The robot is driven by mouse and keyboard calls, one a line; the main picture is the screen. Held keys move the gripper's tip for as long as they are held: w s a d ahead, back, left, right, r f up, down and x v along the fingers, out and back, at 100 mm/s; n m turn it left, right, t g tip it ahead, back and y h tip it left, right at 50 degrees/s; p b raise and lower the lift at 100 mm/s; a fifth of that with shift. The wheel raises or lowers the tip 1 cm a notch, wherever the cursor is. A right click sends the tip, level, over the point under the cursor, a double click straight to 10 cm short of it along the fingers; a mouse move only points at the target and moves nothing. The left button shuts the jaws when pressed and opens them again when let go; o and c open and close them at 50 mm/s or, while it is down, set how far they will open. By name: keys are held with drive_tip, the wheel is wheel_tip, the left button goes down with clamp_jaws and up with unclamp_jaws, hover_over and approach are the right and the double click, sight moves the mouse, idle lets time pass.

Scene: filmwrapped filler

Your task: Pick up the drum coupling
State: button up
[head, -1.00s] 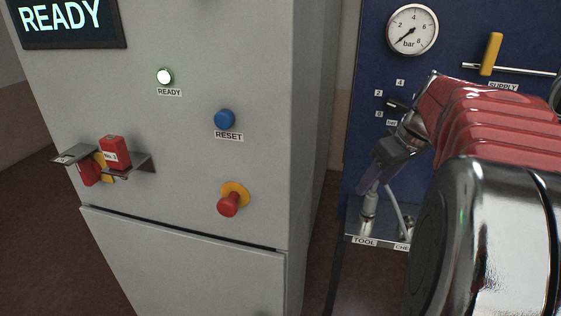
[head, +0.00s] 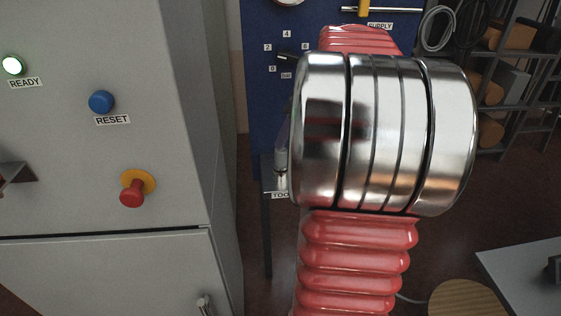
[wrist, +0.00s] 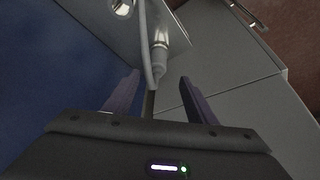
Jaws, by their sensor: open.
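In the wrist view a pale metal coupling (wrist: 160,46) with a hose or cable beside it stands at a grey shelf (wrist: 182,32). It lies beyond my gripper (wrist: 159,84), in line with the gap between the two dark fingers. The fingers are apart with nothing between them. In the head view a metal coupling (head: 280,160) shows at the shelf above a partly hidden TOOL label. My arm hides most of the shelf and my gripper there. No drum label is readable, so I cannot tell whether this is the drum coupling.
The grey cabinet (head: 110,190) with a blue RESET button (head: 101,101) and a red knob (head: 132,193) stands left of the shelf. A blue panel (head: 262,90) is behind the arm. A rack (head: 510,70) and a table (head: 530,275) are at right.

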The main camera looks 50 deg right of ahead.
sight(281, 153)
drive_tip(key=x, duration=0.4)
drive_tip(key=shift+w+f, duration=0.2)
drive_tip(key=shift+f, duration=0.15)
drive_tip(key=shift+f, duration=0.1)
drive_tip(key=shift+d+x, duration=0.15)
drive_tip(key=shift+x, duration=1.15)
drive_tip(key=shift+d+x, duration=0.1)
drive_tip(key=shift+x, duration=1.15)
drive_tip(key=shift+c, duration=0.4)
drive_tip(key=c, duration=1.1)
drive_tip(key=shift+c, duration=0.2)
wheel_tip(281, 153, up, 10)
drive_tip(key=shift+r, duration=0.1)
